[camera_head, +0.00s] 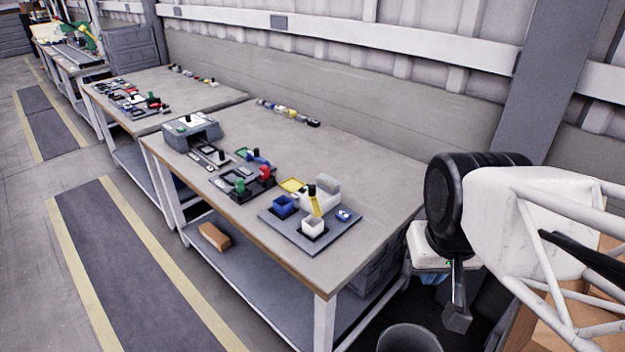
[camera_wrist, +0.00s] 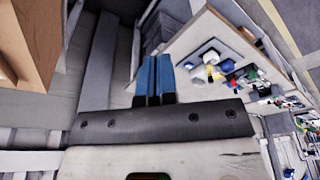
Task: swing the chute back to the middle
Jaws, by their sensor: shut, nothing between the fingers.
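The yellow chute (camera_head: 315,204) is on a grey base plate (camera_head: 298,240) at the near right of the workbench, in front of a white curved housing (camera_head: 328,191). A black knob shows near its upper end. Its lower end is over or just behind a white cup (camera_head: 313,229); I cannot tell which. A blue cup (camera_head: 281,207) stands to the left and a yellow tray (camera_head: 291,186) behind that. My gripper (camera_head: 433,279) is off the bench's right side, well away from the chute. In the wrist view its blue fingers (camera_wrist: 155,75) are shut and empty.
Left of the plate on the workbench (camera_head: 378,165) are red and green parts (camera_head: 255,182) and a grey machine (camera_head: 190,131). Small items line the back edge. A round bin (camera_head: 408,340) stands on the floor. The bench's back right is clear.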

